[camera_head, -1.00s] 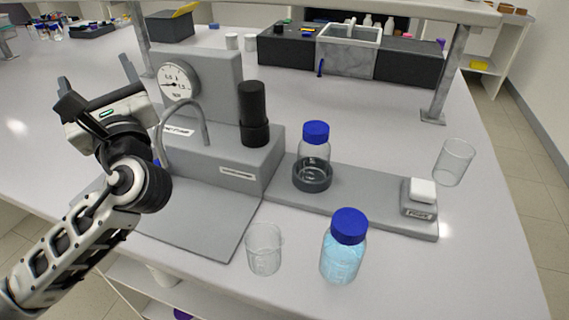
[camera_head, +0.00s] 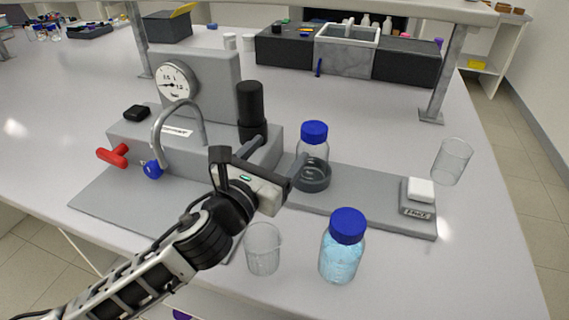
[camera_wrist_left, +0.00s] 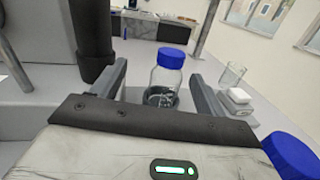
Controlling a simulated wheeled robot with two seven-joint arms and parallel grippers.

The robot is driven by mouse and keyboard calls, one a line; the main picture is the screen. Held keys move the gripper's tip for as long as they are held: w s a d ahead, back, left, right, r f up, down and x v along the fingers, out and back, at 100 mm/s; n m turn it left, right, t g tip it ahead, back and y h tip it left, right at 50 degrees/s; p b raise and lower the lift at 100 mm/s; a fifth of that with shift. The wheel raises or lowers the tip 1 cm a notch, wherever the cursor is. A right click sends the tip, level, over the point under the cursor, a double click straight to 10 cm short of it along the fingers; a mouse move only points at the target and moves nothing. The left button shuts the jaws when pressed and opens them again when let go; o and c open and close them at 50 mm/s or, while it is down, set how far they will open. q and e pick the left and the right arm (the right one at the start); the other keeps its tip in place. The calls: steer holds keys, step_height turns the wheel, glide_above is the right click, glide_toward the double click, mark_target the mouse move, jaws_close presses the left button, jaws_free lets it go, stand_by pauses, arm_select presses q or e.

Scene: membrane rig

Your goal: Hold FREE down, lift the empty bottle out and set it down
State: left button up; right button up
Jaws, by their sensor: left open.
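The empty bottle (camera_head: 313,150), clear with a blue cap, stands upright in a dark ring holder on the grey rig base (camera_head: 345,196). The FREE button (camera_head: 420,190), a white block on a grey box, sits at the base's right end; its label is too small to read surely. My left gripper (camera_head: 278,152) is open just left of the bottle, its fingers pointing towards it. In the left wrist view the bottle (camera_wrist_left: 167,82) shows between the two fingers (camera_wrist_left: 160,85), beyond their tips. My right gripper is not in view.
A bottle of light-blue liquid (camera_head: 342,250) and a glass beaker (camera_head: 262,248) stand in front. Another beaker (camera_head: 453,160) stands at the right. A black cylinder (camera_head: 251,110), gauge (camera_head: 177,82), hooked pipe (camera_head: 203,110) and red handle (camera_head: 113,156) are on the left.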

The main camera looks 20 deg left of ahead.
mark_target(308, 138)
arm_select(q)
steer(key=w+d, duration=0.1)
steer(key=w, duration=0.2)
steer(key=w+d, duration=0.2)
steer(key=w, duration=0.2)
steer(key=w+d+f, duration=0.1)
steer(key=w, duration=0.3)
steer(key=shift+d, duration=0.15)
steer(key=shift+f, duration=0.1)
steer(key=c, duration=1.2)
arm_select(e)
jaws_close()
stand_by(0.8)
